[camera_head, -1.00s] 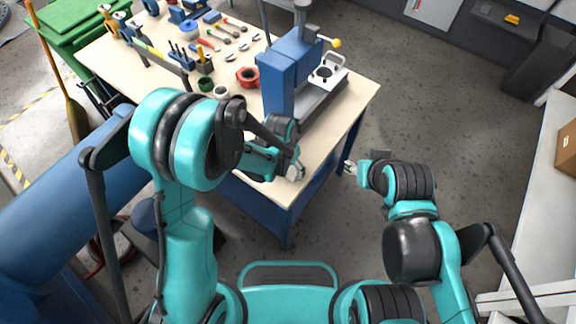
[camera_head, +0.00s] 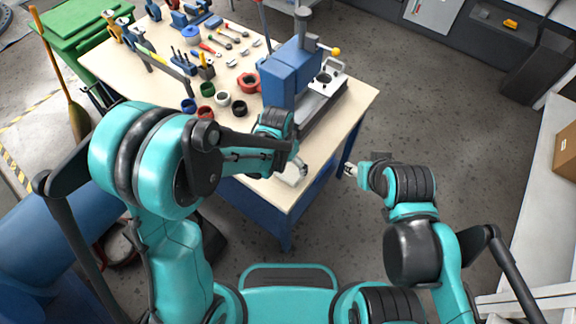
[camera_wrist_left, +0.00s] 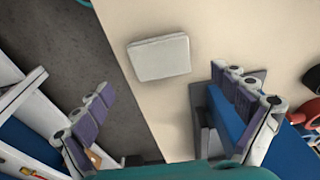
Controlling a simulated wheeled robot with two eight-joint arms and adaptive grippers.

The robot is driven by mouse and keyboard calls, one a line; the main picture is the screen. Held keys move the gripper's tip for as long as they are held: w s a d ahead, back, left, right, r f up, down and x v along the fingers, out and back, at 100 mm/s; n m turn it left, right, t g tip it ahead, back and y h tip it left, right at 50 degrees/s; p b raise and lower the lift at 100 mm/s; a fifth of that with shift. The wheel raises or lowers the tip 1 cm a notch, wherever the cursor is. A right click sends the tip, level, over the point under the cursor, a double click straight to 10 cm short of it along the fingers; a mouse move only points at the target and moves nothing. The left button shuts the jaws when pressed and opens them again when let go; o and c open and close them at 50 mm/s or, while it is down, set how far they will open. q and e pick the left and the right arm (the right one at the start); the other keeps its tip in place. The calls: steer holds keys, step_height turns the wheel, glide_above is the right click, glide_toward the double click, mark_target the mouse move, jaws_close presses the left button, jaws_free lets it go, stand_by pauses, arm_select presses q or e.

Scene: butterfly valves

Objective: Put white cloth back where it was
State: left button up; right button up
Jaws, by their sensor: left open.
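The white cloth (camera_wrist_left: 160,57) looks like a flat, folded square on the pale bench top, close to its edge, in the left wrist view. In the head view it shows in part (camera_head: 292,174) at the bench's near corner, beneath my left gripper (camera_head: 300,164). In the wrist view my left gripper (camera_wrist_left: 160,82) has its fingers spread wide, with nothing between them. The cloth lies ahead, between the finger directions, apart from both fingers. My right gripper (camera_head: 349,169) is off the bench's right side; its fingers are too small to read.
A blue press (camera_head: 290,72) stands on the bench (camera_head: 352,92) just beyond my left gripper. Several coloured rings, including a red one (camera_head: 248,82), and tools lie farther back. A cardboard box (camera_head: 566,150) sits at the right. Open floor lies right of the bench.

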mark_target(285, 176)
arm_select(q)
steer(key=s+a+r+n+t+p, duration=0.1)
steer(key=s+a+r+n, duration=0.1)
steer(key=a+r, duration=0.35)
steer(key=s+a+r+n+t, duration=0.1)
steer(key=s+a+r, duration=0.15)
steer(key=r, duration=0.65)
steer(key=s+a+r+n+t+y, duration=0.1)
steer(key=s+a+r+n+t, duration=0.2)
steer(key=s+a, duration=0.3)
steer(key=a+r+n, duration=0.1)
steer(key=a, duration=0.2)
steer(key=shift+s+r+t, duration=0.25)
steer(key=shift+s+t, duration=0.05)
steer(key=shift+t, duration=0.1)
step_height(285, 176, down, 3)
steer(key=shift+b, duration=1.25)
